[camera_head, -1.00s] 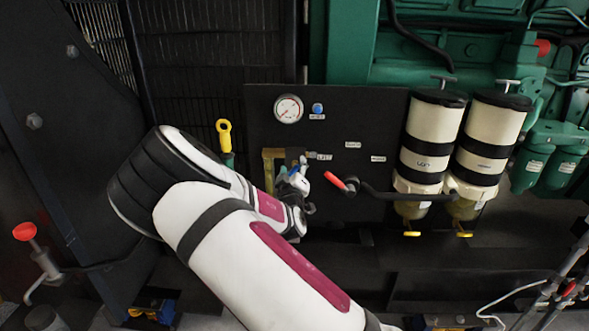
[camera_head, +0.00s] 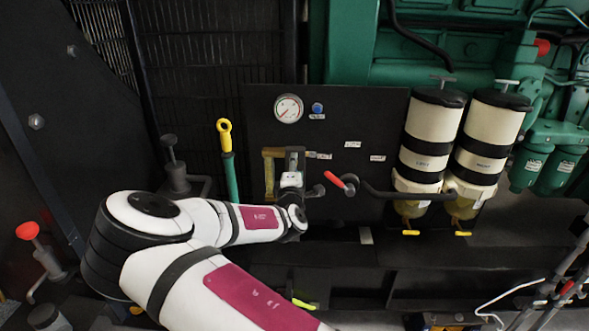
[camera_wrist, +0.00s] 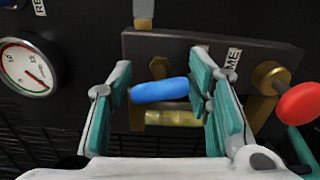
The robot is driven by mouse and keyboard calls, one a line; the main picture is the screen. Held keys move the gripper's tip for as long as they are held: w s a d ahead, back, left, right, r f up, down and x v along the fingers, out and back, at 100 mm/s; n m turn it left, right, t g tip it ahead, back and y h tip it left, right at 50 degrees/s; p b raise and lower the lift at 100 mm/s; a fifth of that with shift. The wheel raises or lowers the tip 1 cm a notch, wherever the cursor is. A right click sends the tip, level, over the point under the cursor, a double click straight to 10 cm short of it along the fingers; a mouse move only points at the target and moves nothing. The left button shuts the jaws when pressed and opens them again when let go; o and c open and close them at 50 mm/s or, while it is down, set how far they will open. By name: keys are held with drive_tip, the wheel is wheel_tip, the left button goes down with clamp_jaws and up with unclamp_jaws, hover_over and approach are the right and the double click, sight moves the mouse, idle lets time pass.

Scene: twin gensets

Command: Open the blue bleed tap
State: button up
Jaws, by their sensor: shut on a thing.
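The blue bleed tap (camera_wrist: 160,90) shows in the wrist view as a rounded blue handle lying crosswise, beside brass fittings. My gripper (camera_wrist: 162,88) has one teal-padded finger at each end of the handle and is shut on it. In the head view my gripper (camera_head: 293,180) is at the left part of the black panel (camera_head: 350,115), below the gauge. The blue handle is hidden behind the gripper in that view.
A red-handled lever (camera_head: 334,180) is just right of my gripper; a red knob (camera_wrist: 299,104) shows in the wrist view. A pressure gauge (camera_head: 288,108) sits above. A yellow-ringed dipstick (camera_head: 225,140) stands left. Two cream filters (camera_head: 432,135) are further right.

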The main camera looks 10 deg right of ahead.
drive_tip(key=shift+a+f+n, duration=0.1)
drive_tip(key=shift+f+n, duration=0.05)
drive_tip(key=shift+n, duration=0.65)
drive_tip(key=o, duration=1.1)
drive_tip(key=shift+s, duration=0.1)
drive_tip(key=v, duration=1.2)
